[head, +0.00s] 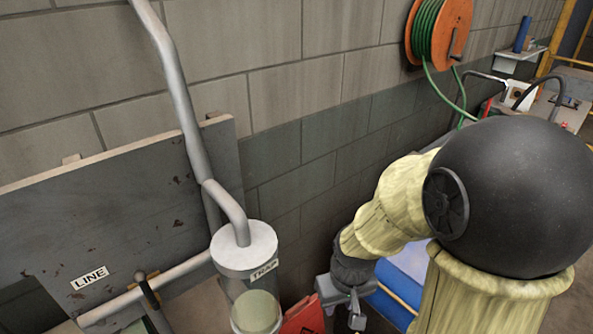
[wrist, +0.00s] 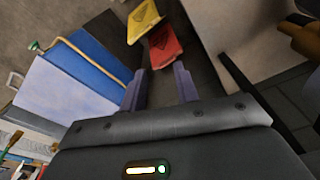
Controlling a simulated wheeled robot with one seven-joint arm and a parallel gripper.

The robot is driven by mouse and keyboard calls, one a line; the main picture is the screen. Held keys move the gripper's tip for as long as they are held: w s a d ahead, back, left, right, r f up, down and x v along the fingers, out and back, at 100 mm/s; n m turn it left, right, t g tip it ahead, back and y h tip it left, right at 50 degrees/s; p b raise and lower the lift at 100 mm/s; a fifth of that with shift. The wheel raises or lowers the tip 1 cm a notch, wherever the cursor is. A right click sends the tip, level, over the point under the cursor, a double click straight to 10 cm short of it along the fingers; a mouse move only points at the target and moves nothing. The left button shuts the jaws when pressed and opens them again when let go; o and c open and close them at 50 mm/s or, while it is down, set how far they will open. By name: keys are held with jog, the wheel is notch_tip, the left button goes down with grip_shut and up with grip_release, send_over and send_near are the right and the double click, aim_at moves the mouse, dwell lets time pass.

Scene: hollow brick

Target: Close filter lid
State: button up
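A canister labelled TRAP (head: 246,255) stands at lower centre in the head view, with a flat pale grey top and a bent pipe rising from it. Its lower part looks clear, with pale yellowish content, and is cut off by the picture's bottom edge. I cannot tell any separate filter lid or whether one is open. My gripper (head: 345,304) is just right of the canister and lower, apart from it. In the wrist view my gripper (wrist: 159,68) has its two fingers spread with nothing held between them.
A red piece (wrist: 165,46) and a yellow piece (wrist: 143,20) lie beyond my fingertips. The red piece also shows beside the canister (head: 304,318). A grey panel marked LINE (head: 90,278) stands at left. A blue object (head: 405,272) lies behind my arm. A hose reel (head: 438,28) hangs on the block wall.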

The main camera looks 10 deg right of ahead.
jog(key=r, duration=0.1)
jog(key=d+m+t, duration=0.1)
jog(key=r+m, duration=0.1)
jog(key=shift+s+d+r, duration=0.2)
jog(key=shift+d+r, duration=0.05)
jog(key=shift+r, duration=0.05)
grip_shut()
jog(key=w+a+f+n+g+y+b, duration=0.1)
jog(key=a+f+g+y, duration=0.3)
jog(key=a, duration=0.6)
jog(key=w+a+f+n+g+y+b, duration=0.2)
jog(key=w+a+f+g+y+b, duration=0.2)
jog(key=a, duration=0.6)
jog(key=w+a+f+n+g+y+b, duration=0.2)
jog(key=a+f+g+y, duration=0.3)
jog(key=a, duration=0.6)
jog(key=w+f+g+b, duration=0.1)
jog(key=g, duration=0.1)
jog(key=shift+w+f+g, duration=0.2)
jog(key=shift+w+g, duration=0.05)
jog(key=shift+g, duration=0.15)
